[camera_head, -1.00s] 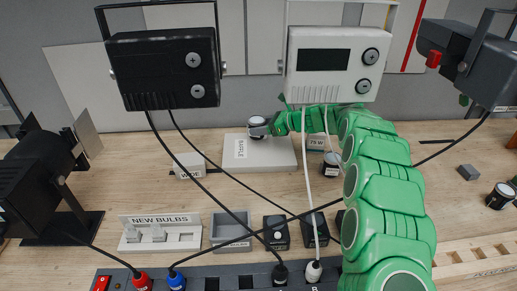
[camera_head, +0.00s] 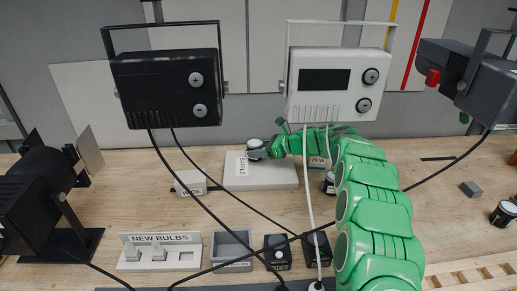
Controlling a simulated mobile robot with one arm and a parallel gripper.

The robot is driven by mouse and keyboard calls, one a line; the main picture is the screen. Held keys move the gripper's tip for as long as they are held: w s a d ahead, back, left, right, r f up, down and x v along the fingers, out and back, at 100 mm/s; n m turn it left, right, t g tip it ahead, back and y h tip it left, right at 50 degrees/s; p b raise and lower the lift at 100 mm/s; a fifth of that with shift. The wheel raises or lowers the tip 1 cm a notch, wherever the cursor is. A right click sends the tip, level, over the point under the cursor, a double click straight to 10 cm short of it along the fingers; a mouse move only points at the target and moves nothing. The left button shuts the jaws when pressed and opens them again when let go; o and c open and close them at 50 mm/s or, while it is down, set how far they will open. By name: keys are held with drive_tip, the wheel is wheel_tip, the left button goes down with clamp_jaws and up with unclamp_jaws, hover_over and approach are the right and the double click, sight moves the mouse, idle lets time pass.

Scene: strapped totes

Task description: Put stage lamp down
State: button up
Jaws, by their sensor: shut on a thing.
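My gripper (camera_head: 264,150) is at the end of my green arm, near the back of the wooden bench. It is shut on a small dark round stage lamp (camera_head: 255,143) with a pale top. The lamp is at the back edge of the white plate marked BAFFLE (camera_head: 262,178). I cannot tell whether it touches the plate or hangs just above it. The fingers are small and partly hidden by the lamp and wrist.
A black box (camera_head: 165,88) and a white box (camera_head: 338,85) hang above the bench, with cables crossing in front. A WIDE block (camera_head: 190,185), NEW BULBS rack (camera_head: 160,257) and grey tray (camera_head: 231,252) stand nearer. Similar round pieces (camera_head: 503,213) lie right.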

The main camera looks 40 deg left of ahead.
drive_tip(key=o, duration=1.4)
drive_tip(key=shift+c, duration=0.2)
drive_tip(key=shift+r, duration=0.1)
drive_tip(key=shift+w+d+r, duration=0.1)
drive_tip(key=shift+d+r, duration=0.05)
drive_tip(key=v, duration=1.1)
drive_tip(key=shift+d, duration=0.3)
drive_tip(key=shift+o, duration=0.2)
